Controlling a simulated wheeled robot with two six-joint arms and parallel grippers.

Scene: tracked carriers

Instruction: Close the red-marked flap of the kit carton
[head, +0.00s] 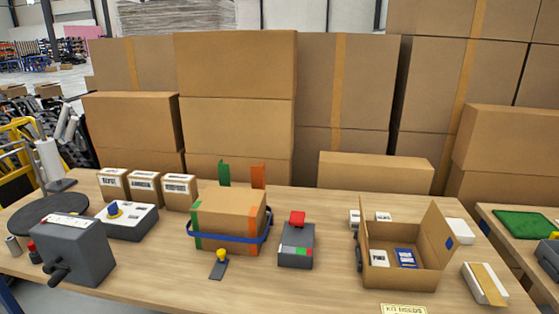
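The kit carton (400,276) appears to be the open brown box at the right of the table in the head view. Its right flap (438,230) stands up, tilted outward, and bears a blue mark (449,242). I see no red mark on the carton. At its left side the flap is nearly edge-on or hidden, with small dark parts there, so I cannot tell its pose. Inside lie a white labelled item (379,258) and a blue item with a white label (406,258). Neither of my grippers is in view.
A yellow label (403,310) lies in front of the carton. A white box with a tan strip (484,284) stands to its right. A grey device with a red top (296,246) and a blue-banded carton (228,214) stand left. Stacked cartons (345,85) rise behind.

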